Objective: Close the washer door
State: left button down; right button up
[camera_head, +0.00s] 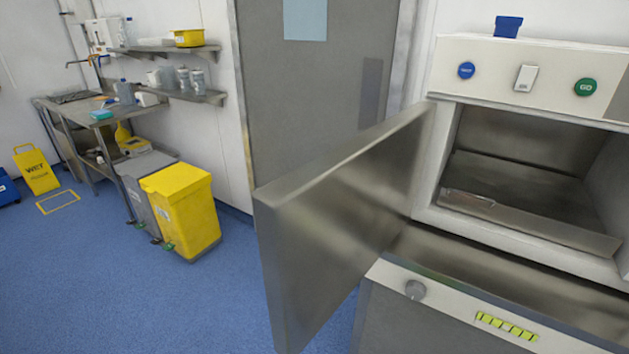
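The washer (452,70) is a white machine at the right, with a control panel above an open chamber (530,150). The chamber's inside is grey metal, and a flat metal ledge lies along its front. The washer door (340,230) is a thick steel slab. It stands wide open on the left side of the opening, its free edge toward me. Neither of my grippers shows in the head view.
A grey door (310,90) stands behind the washer door. Yellow (190,215) and grey (143,185) bins stand at the left wall by a steel bench (75,115). The blue floor (130,290) is clear at the left front.

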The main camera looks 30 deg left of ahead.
aim_at(321, 225)
jog(key=k+j+z, duration=0.15)
jog(key=j, duration=0.3)
jog(key=j+z, duration=0.15)
jog(key=j, duration=0.3)
jog(key=k+j+z, duration=0.15)
jog(key=j, duration=0.25)
jog(key=k+j+z, duration=0.2)
jog(key=j, duration=0.25)
